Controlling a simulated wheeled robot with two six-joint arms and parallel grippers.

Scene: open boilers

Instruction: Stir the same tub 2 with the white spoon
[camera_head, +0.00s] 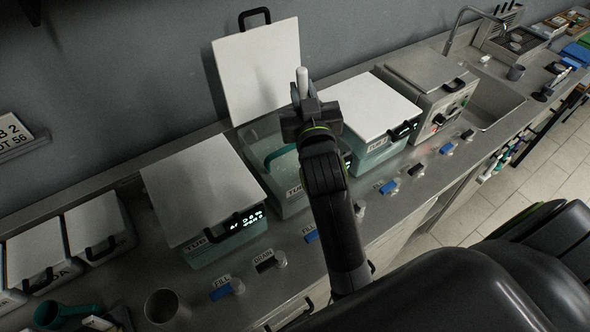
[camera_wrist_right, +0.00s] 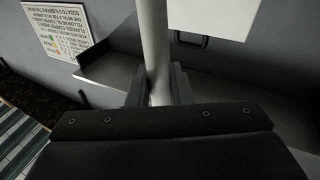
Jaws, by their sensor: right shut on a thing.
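An open tub (camera_head: 257,141) stands on the steel counter with its white lid (camera_head: 258,70) raised upright behind it. Its front label reads "TUB", with the number hidden by my right arm. A teal curved edge shows inside. My right gripper (camera_head: 303,92) is above the right side of this tub and is shut on the white spoon (camera_head: 302,76). In the wrist view the pale spoon handle (camera_wrist_right: 154,45) runs upright between the fingers of the gripper (camera_wrist_right: 158,92). The spoon's lower end is hidden, so I cannot tell if it is in the tub. My left gripper is out of view.
Closed tubs stand left (camera_head: 200,187) and right (camera_head: 368,105) of the open one. A grey boxy unit (camera_head: 428,75) and a sink (camera_head: 490,100) are farther right. Fill and drain knobs (camera_head: 238,286) line the front edge. A metal cup (camera_head: 162,306) stands at the lower left.

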